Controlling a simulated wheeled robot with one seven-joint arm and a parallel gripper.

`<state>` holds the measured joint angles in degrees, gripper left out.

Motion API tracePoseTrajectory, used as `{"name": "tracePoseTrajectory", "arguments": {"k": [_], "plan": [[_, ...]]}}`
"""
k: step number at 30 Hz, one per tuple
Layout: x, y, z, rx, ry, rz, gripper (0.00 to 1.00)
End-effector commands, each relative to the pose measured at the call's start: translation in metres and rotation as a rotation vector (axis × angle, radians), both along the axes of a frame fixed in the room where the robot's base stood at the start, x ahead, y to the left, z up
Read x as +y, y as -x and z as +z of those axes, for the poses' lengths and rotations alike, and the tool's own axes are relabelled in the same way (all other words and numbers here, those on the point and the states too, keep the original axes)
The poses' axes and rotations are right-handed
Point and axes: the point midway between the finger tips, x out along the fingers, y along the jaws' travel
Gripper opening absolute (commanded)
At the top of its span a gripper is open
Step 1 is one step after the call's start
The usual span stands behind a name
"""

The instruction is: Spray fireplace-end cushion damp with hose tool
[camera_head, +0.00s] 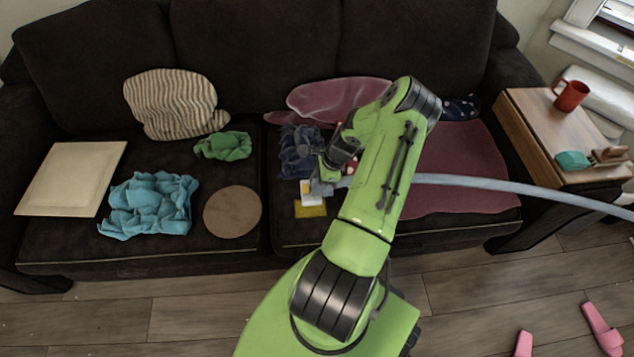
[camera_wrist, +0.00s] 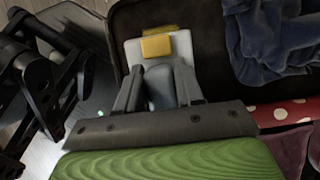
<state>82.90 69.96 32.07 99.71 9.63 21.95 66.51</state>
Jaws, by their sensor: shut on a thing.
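My gripper (camera_head: 322,184) is over the front of the sofa's right seat cushion (camera_head: 285,237). Its fingers (camera_wrist: 160,88) are shut on the grey hose tool (camera_wrist: 161,70), which has a pale flat head with a yellow patch. The pale head (camera_head: 311,190) shows just below my gripper in the head view. A grey-blue hose (camera_head: 500,184) runs from behind my arm to the right edge. The left seat cushion (camera_head: 80,240) lies to the left. No fireplace is in view, so I cannot tell which cushion is at its end. No spray is visible.
A navy cloth (camera_head: 298,143), a yellow piece (camera_head: 311,209) and a maroon cloth (camera_head: 460,175) lie on the right cushion. A teal cloth (camera_head: 150,205), round board (camera_head: 232,212), pale panel (camera_head: 70,178) and green cloth (camera_head: 224,146) lie left. A red mug (camera_head: 571,96) stands right.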

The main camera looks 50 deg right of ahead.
Motion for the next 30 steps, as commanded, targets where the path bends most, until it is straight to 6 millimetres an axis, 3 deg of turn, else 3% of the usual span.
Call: {"name": "tracePoseTrajectory", "arguments": {"k": [22, 30], "plan": [[0.000, -0.001, 0.088, -0.002, 0.002, 0.001, 0.12], [0.000, 0.000, 0.090, -0.001, 0.001, 0.000, 0.12]]}}
